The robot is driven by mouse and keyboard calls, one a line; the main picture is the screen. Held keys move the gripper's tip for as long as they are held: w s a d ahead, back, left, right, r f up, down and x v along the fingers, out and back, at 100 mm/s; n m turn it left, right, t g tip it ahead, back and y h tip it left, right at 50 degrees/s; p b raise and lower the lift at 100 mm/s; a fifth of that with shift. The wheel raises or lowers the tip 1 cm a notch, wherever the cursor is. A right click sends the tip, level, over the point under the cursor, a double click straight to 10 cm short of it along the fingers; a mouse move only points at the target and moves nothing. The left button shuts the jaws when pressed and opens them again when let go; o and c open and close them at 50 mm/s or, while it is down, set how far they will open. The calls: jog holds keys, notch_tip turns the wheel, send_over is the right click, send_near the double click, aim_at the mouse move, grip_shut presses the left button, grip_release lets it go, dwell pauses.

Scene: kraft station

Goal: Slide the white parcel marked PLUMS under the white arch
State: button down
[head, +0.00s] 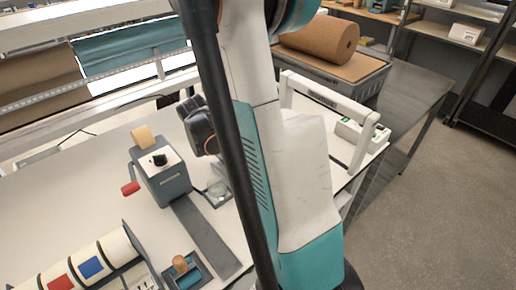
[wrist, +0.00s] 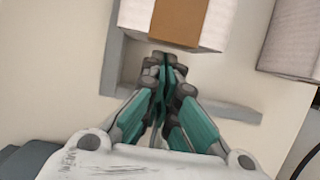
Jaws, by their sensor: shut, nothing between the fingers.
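In the wrist view a white parcel with a brown band (wrist: 135,14) lies at the top edge, partly cut off. A second white box (wrist: 292,45) is at the upper right. No PLUMS marking is readable on either. My gripper (wrist: 165,62) is shut and empty, its fingertips right at the near side of the banded parcel; I cannot tell whether they touch it. In the head view the white arch (head: 322,97) stands at the bench's right end, partly behind my arm. My arm hides the parcels and fingertips there.
A grey L-shaped strip (wrist: 113,62) lies on the bench around the banded parcel. A white box with green buttons (head: 362,130) stands by the arch. A grey dispenser with a red handle (head: 163,175) and a grey strip (head: 205,238) are to the left. A brown roll (head: 320,40) lies behind.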

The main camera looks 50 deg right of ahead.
jog(key=shift+s+d, duration=0.2)
jog(key=shift+d, duration=0.5)
jog(key=shift+s+d, duration=0.15)
jog(key=shift+d, duration=0.55)
jog(key=shift+d+b, duration=0.1)
jog(key=shift+b, duration=0.2)
jog(key=shift+s+d, duration=0.2)
jog(key=shift+d, duration=0.5)
jog(key=shift+s+d, duration=0.15)
jog(key=shift+d, duration=0.5)
jog(key=shift+d+b, duration=0.15)
jog(key=shift+b, duration=0.15)
jog(key=shift+s+d, duration=0.2)
jog(key=shift+d, duration=0.45)
jog(key=shift+s+d, duration=0.2)
jog(key=shift+d, duration=0.55)
jog(key=shift+s+d+b, duration=0.2)
jog(key=shift+d+b, duration=0.05)
jog(key=shift+d, duration=0.45)
jog(key=shift+s+d+b, duration=0.15)
jog(key=shift+d+b, duration=0.05)
jog(key=shift+d, duration=0.6)
